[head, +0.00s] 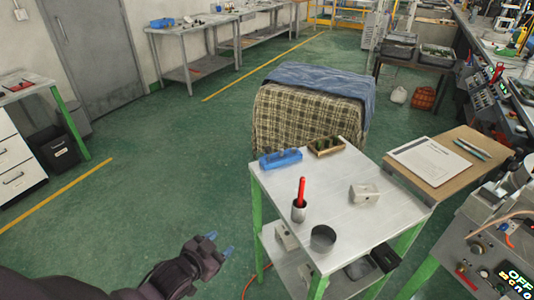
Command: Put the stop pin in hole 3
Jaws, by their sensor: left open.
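I cannot make out the stop pin or hole 3 at this distance. A grey machine (457,243) with knobs and a lit panel (516,280) stands at the right edge, partly cut off. A small blue block (280,158) lies at the far left of the metal-topped cart (328,199). A pale block (365,193) sits on the cart's right side. My left gripper (220,244) has blue fingertips, is open and looks empty. It is over the green floor, left of the cart and apart from it. My right gripper is out of view.
The cart also holds a wooden tray (326,147), a cup (299,212) with a red-handled tool (301,191), and a metal cylinder (323,240). A clipboard (431,160) lies on the adjoining board. A plaid-covered block (300,122) stands behind.

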